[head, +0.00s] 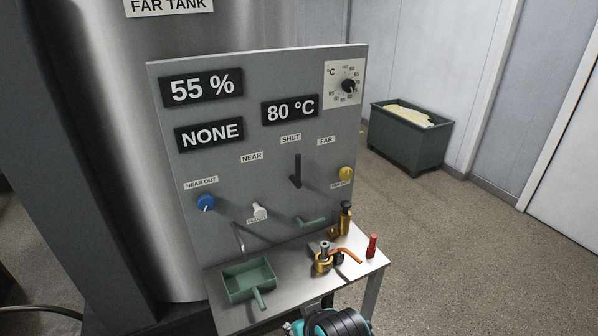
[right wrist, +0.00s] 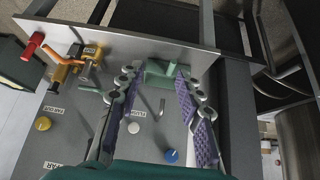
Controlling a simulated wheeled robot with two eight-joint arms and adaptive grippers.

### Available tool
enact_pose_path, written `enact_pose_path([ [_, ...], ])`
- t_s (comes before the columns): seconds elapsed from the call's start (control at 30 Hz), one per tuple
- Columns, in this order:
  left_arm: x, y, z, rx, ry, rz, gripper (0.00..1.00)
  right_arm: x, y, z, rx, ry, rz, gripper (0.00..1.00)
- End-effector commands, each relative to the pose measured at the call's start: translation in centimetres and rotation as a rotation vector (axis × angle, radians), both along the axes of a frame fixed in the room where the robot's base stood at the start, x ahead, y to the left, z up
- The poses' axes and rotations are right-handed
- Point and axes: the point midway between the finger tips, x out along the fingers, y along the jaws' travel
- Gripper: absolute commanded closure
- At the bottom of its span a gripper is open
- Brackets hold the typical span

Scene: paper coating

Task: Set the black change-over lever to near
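The black change-over lever (head: 296,171) is on the grey panel (head: 225,245). It stands upright, its upper end pointing to the SHUT label (head: 291,139). The NEAR label (head: 252,157) is to its left and the FAR label (head: 326,141) to its right. In the right wrist view my right gripper (right wrist: 153,78) is open and empty, its purple-padded fingers apart, with the panel beyond them. I cannot clearly tell the lever there; a finger may cover it. A teal and black part of my arm shows at the bottom of the head view. My left gripper is out of view.
Around the lever are a blue knob (head: 205,203), a white knob (head: 260,211) and a yellow knob (head: 346,173). Below, a shelf holds a green scoop (head: 249,279), a brass valve (head: 323,262) and a red-handled item (head: 371,246). A green bin (head: 408,142) stands behind.

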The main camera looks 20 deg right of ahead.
Motion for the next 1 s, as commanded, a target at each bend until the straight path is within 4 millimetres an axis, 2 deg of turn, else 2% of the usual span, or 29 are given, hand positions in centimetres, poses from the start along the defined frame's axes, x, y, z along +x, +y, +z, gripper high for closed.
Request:
enact_pose_path([
  [0.17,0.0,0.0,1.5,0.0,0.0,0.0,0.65,3.4,-2.4,2.9,-0.067,0.004,-0.106,0.64],
  [0.4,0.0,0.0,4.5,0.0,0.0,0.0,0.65,12.5,-8.0,8.7,-0.234,-0.08,-0.387,0.64],
  [0.6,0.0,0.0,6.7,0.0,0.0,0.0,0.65,20.8,-11.0,12.8,-0.353,-0.261,-0.604,0.64],
  [0.8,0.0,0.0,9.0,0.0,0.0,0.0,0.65,28.5,-11.8,15.9,-0.43,-0.529,-0.767,0.64],
  [0.9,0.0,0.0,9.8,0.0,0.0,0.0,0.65,31.3,-11.5,16.7,-0.448,-0.665,-0.816,0.64],
  [1.0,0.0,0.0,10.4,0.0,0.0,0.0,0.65,33.1,-10.9,17.2,-0.452,-0.773,-0.844,0.64],
])
